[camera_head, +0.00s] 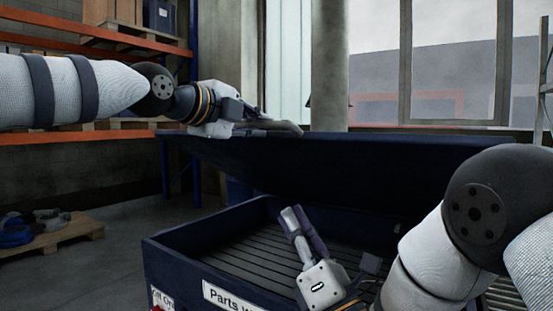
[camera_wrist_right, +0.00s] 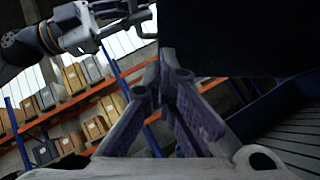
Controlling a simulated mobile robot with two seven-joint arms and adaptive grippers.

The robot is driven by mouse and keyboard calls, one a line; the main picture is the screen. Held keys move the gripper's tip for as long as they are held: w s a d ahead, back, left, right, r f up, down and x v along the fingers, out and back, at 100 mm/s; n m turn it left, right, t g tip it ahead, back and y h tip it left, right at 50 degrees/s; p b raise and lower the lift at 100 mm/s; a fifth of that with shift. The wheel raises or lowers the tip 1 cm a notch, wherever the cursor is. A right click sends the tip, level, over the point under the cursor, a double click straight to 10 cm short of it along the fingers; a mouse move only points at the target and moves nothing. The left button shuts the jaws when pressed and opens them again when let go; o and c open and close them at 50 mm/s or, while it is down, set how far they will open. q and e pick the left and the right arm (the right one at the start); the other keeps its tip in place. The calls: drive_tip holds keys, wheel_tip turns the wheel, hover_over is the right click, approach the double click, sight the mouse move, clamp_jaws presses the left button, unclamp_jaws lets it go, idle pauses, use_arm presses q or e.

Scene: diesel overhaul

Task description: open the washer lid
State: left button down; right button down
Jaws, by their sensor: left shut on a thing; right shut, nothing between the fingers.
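The washer lid (camera_head: 350,165) is a dark blue panel raised above the parts washer (camera_head: 185,262), with a gap between it and the tub. In the right wrist view the lid (camera_wrist_right: 235,40) fills the upper right as a dark surface. My left gripper (camera_head: 288,128) is at the lid's upper left edge, shut on it; the exact grip is hard to see. My right gripper (camera_head: 290,212) is shut and empty, pointing up over the open tub below the lid. Its closed fingers (camera_wrist_right: 166,62) also show in the right wrist view.
The tub has a slatted grey floor (camera_head: 250,235) and a front label (camera_head: 232,297). Orange shelving with boxes (camera_head: 70,132) stands at the left. A pallet (camera_head: 60,238) with blue items lies on the floor there. Windows are behind the washer.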

use_arm(q)
drive_tip(key=shift+r, duration=0.1)
use_arm(e)
approach(266, 139)
drive_tip(key=w+a, duration=0.2)
drive_tip(key=a, duration=0.1)
drive_tip(key=r, duration=0.1)
drive_tip(key=w+d+r, duration=0.1)
drive_tip(key=r, duration=0.1)
drive_tip(key=shift+w+d, duration=0.1)
drive_tip(key=shift+w, duration=0.1)
